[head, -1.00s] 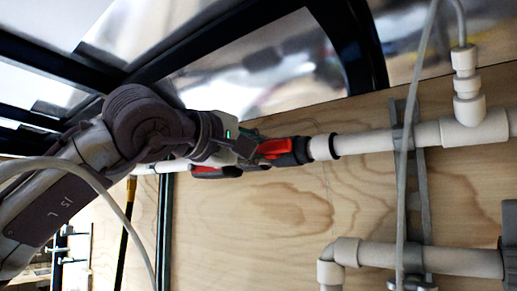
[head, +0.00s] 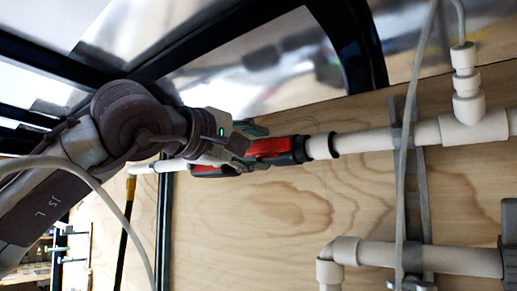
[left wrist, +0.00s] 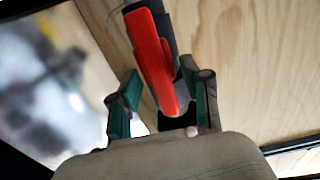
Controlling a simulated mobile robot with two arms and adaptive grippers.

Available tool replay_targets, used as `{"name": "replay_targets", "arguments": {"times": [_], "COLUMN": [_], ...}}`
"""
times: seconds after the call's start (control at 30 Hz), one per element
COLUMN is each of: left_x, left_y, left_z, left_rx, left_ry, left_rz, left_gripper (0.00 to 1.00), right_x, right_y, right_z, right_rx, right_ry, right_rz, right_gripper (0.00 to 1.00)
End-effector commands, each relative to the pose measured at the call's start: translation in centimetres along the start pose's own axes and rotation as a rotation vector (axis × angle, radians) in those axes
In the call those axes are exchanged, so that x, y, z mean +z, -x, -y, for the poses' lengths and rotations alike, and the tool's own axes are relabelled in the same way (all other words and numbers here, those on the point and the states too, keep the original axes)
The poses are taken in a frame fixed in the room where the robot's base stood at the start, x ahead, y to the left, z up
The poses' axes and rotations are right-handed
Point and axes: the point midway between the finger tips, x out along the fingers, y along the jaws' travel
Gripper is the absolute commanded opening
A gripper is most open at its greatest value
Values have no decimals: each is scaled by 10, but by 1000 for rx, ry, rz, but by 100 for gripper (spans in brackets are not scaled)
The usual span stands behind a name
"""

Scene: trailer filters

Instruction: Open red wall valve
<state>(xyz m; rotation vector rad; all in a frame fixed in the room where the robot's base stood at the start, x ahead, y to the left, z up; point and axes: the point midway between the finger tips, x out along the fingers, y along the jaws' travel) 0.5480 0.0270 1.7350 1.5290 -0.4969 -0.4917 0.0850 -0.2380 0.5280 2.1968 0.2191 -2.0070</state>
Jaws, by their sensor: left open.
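The red valve handle (head: 268,147) sits on the white pipe along the plywood wall, its red and black body partly hidden behind my left gripper. My left gripper (head: 245,143) is at the valve's left part in the head view. In the left wrist view the red handle (left wrist: 152,55) runs lengthwise from the top down to between the two green-sided fingers of my open left gripper (left wrist: 162,95). A gap shows on the left finger's side; the handle's lower end lies close to the right finger. Whether they touch cannot be told. My right gripper is not in view.
The white pipe (head: 370,141) runs right to a tee fitting (head: 478,124). A grey vertical strut (head: 423,190) and a thin hose cross in front of the wall. A lower white pipe (head: 440,259) is at bottom right. Dark frame bars and windows are above.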

Motion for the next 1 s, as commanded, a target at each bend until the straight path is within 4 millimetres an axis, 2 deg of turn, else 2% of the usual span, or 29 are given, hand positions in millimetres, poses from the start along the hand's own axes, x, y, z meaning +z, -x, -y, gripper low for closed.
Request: {"name": "replay_targets", "arguments": {"times": [0.3,0.5,0.7,1.0], "left_x": [-1,0,0,0], "left_y": [68,98,108,108], "left_z": [-1,0,0,0], "left_rx": [4,2,1,1], "left_ry": [-3,-2,-3,-2], "left_rz": [-2,-2,-2,-2], "left_gripper": [48,48,48,48], "right_x": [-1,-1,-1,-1], "right_y": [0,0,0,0], "right_z": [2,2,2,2], "right_rx": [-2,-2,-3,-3], "right_ry": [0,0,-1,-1], "right_rz": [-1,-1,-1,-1], "right_gripper": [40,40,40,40]}}
